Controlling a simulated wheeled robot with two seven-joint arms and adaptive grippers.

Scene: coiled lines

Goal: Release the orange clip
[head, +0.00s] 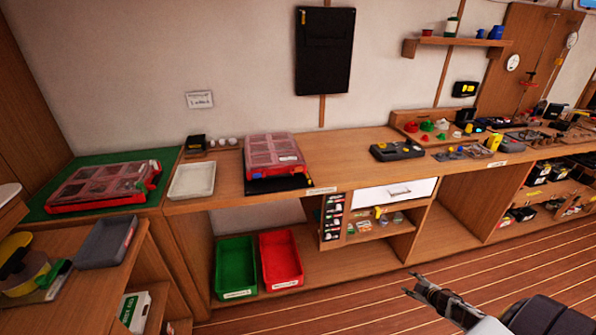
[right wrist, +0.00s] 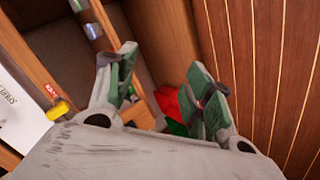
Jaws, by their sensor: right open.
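No separate orange clip can be made out for sure. A clear-lidded red case (head: 105,186) lies on a green mat at the left, with small orange-red latch parts (head: 156,167) at its right end. A second clear-lidded red case (head: 272,152) sits on the middle bench on a black pad. My right gripper (head: 412,285) is low over the floor in front of the bench, far from both cases. In the right wrist view its two fingers (right wrist: 163,78) are spread with nothing between them. My left gripper is not in view.
Green (head: 236,266) and red (head: 281,258) bins stand on the low shelf. A white tray (head: 192,181) and a black device (head: 397,151) are on the bench. A white drawer front (head: 395,194) is beneath it. The striped floor (head: 345,305) ahead is clear.

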